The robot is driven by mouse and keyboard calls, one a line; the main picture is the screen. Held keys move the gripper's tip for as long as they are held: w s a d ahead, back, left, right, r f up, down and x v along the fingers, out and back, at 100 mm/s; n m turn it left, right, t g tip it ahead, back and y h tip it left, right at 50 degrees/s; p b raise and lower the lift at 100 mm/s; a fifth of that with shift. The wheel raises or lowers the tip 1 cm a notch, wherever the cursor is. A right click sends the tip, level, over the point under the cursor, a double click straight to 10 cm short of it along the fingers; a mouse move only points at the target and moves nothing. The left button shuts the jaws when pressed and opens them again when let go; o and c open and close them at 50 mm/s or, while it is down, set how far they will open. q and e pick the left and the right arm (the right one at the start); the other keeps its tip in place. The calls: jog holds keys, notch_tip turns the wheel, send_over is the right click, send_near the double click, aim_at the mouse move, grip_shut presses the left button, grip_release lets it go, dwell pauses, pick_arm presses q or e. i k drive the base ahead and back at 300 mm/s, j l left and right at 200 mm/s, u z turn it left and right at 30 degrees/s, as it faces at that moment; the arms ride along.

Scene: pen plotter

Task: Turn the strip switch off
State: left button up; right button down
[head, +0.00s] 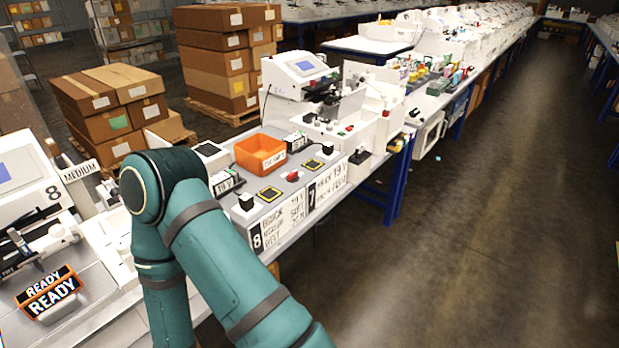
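I cannot make out for certain which item is the strip switch. On the grey bench panel, a small red button or switch (293,177) stands between two black-and-yellow square pads (269,194). A black block on a white base (246,202) sits at the panel's front corner, beside the label board marked 8 (282,222). A teal arm of mine (215,240) rises from the bottom and bends down at the left, covering part of the bench. Neither gripper shows.
An orange bin (260,153) stands on the panel, with labelled black bricks (226,182) near it. A plotter with READY signs (50,293) is at the lower left. Cardboard boxes (112,108) are stacked behind. The aisle floor (480,240) on the right is clear.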

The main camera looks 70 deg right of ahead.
aim_at(293, 177)
jog(key=z, duration=1.85)
jog(key=i+l+z, duration=0.1)
jog(key=z, duration=0.25)
